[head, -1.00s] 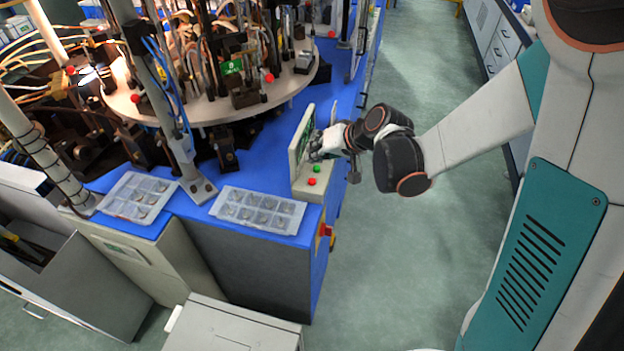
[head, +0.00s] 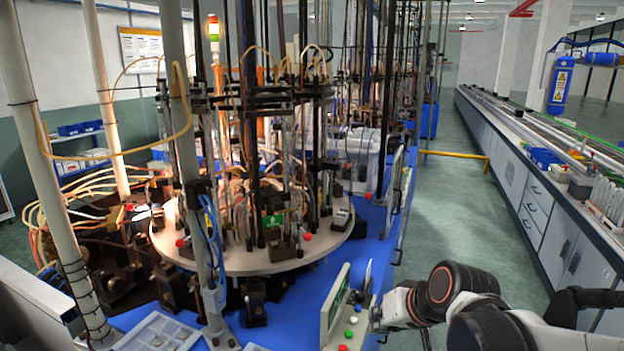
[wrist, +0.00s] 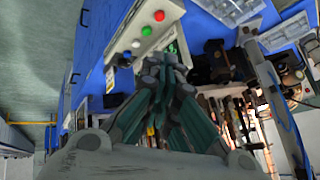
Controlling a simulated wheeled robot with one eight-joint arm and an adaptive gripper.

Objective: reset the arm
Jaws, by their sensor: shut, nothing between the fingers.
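My gripper (head: 374,314) is at the right side of a small control panel (head: 335,305) in the head view, at the bottom of the picture. My dark arm joints show to its right. In the wrist view my gripper (wrist: 165,62) has its grey-green fingers drawn together, with nothing between them. Beyond the fingertips in that view is the panel face with a red button (wrist: 159,15), a green button (wrist: 146,30) and a white button (wrist: 136,43). I cannot tell whether the fingertips touch the panel.
A round machine table (head: 260,258) with rods, hoses and burners stands left of the panel on a blue bench (head: 300,290). A clear tray (head: 155,335) lies at the front left. A long counter (head: 545,190) runs along the right. The floor aisle (head: 450,210) between is clear.

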